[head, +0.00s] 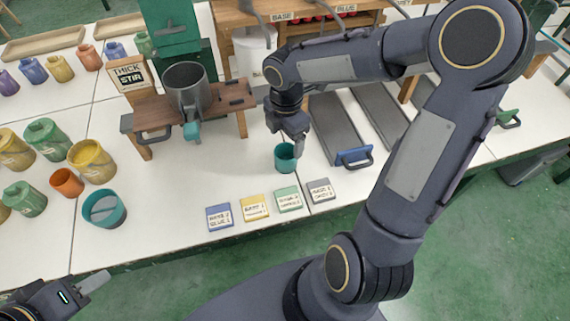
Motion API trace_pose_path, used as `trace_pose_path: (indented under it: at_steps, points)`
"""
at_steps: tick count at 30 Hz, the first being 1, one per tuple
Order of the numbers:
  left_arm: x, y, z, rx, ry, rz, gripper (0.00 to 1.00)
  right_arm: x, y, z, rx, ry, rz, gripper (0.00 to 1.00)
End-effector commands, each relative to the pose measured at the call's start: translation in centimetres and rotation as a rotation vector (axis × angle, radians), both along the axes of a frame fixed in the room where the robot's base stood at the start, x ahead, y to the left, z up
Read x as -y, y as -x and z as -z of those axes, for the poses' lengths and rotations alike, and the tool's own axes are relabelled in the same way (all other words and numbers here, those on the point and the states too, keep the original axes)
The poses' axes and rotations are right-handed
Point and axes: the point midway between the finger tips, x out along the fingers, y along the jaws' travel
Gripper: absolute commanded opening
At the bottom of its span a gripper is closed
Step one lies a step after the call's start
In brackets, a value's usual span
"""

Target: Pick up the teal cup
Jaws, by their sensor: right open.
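A small teal cup (285,161) stands upright on the white table, right of the stirring stand. My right gripper (291,143) points down directly over it, open, with its fingertips at about the cup's rim. A finger overlaps the rim's right side in the picture; I cannot tell whether it touches. My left gripper (92,283) is at the lower left corner, off the table's front edge and far from the cup. Only a pale finger of it shows clearly.
A wooden stand (155,116) with a grey pot (187,86) is left of the cup. Metal rails (340,125) with a blue handle lie close on its right. Small labelled blocks (254,207) lie in front. Several paint pots and a larger teal container (105,222) stand at left.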

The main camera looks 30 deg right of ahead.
Motion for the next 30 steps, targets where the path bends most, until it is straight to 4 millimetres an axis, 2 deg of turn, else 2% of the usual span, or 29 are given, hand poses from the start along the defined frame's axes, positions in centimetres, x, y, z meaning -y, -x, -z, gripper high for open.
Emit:
trace_pose_path:
  at_steps: [17,26,30]
  points:
    - [0.0,0.0,0.9,0.000,0.000,0.000,0.36,0.0,-0.1,7.5,-0.007,-0.001,-0.024,0.77]
    - [0.0,0.0,0.9,0.000,0.000,0.000,0.36,0.0,-0.1,7.9,-0.004,0.000,-0.021,0.77]
    - [0.0,0.0,0.9,0.000,0.000,0.000,0.36,0.0,-0.1,7.9,-0.004,0.000,-0.021,0.60]
